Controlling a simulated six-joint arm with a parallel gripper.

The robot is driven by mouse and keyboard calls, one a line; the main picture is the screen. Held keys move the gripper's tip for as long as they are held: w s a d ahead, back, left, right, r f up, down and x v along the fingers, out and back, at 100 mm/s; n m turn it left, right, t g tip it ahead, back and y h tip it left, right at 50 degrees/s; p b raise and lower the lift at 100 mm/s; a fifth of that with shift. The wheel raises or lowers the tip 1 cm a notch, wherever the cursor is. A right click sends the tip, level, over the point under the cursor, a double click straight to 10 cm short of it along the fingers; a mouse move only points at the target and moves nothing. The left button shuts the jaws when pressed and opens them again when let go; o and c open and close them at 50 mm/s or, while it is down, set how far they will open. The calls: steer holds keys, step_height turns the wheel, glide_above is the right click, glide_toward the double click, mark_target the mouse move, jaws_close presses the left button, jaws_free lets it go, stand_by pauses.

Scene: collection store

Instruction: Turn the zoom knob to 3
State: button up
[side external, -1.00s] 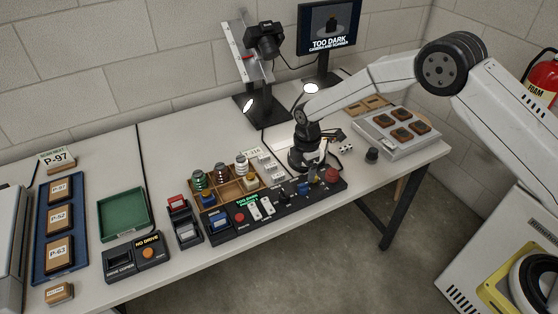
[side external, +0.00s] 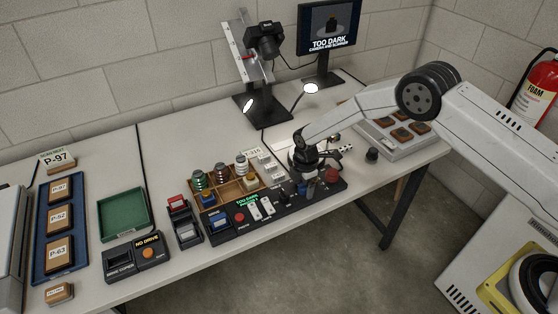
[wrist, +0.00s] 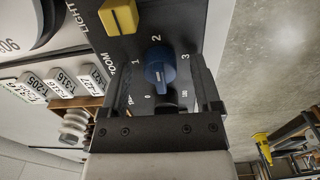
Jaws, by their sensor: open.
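The zoom knob (wrist: 160,66) is blue and sits on a black panel in the wrist view, with 1, 2 and 3 printed around it. A pale mark shows on its lower end, turned toward my gripper and away from the 2. My gripper (wrist: 161,90) is open, one finger on each side of the knob; I cannot tell if they touch it. In the side view my gripper (side external: 308,183) is low over the right part of the control panel (side external: 235,232), largely hiding the knob.
A yellow light knob (wrist: 118,16) is close beside the zoom knob. A red button (side external: 332,174) is at the panel's right end. The monitor (side external: 328,27) reads TOO DARK.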

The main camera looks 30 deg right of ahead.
jaws_close()
steer(key=shift+m, duration=0.5)
steer(key=m, duration=0.3)
steer(key=shift+m, duration=0.3)
steer(key=m, duration=0.4)
steer(key=shift+a, duration=0.1)
steer(key=m, duration=0.9)
steer(key=shift+m, duration=0.3)
steer(key=shift+w+r, duration=0.1)
